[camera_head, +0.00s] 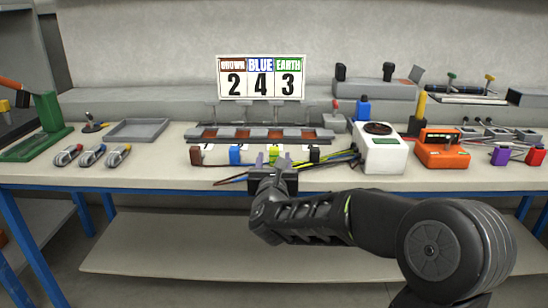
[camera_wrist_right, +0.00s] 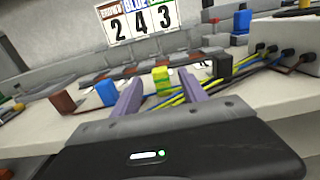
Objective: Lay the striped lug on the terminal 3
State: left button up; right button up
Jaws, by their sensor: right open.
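The striped lug (camera_head: 275,152) is a small yellow-green block at the front of the bench, at the end of a yellow-green cable. It also shows in the right wrist view (camera_wrist_right: 161,80), between and beyond the purple fingertips. My right gripper (camera_head: 272,163) is open, its fingers pointing at the lug from the front, with no visible grip on it. The terminal strip (camera_head: 258,133) lies behind the lugs, with a row of reddish-brown pads. No pad number is legible, so I cannot tell which one is terminal 3. My left gripper is not in view.
A brown lug (camera_head: 196,154) and blue lug (camera_head: 235,154) stand left of the striped one, a black lug (camera_head: 314,153) right. Cables run to a white box (camera_head: 381,155). A sign (camera_head: 261,77) reads brown 2, blue 4, earth 3. Grey levers (camera_head: 243,112) rise behind the strip.

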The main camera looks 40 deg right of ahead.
aim_at(274, 152)
jog(key=shift+x, duration=0.85)
jog(key=shift+x, duration=2.65)
jog(key=shift+r, duration=0.1)
jog(key=shift+s, duration=0.1)
jog(key=shift+c, duration=0.5)
grip_shut()
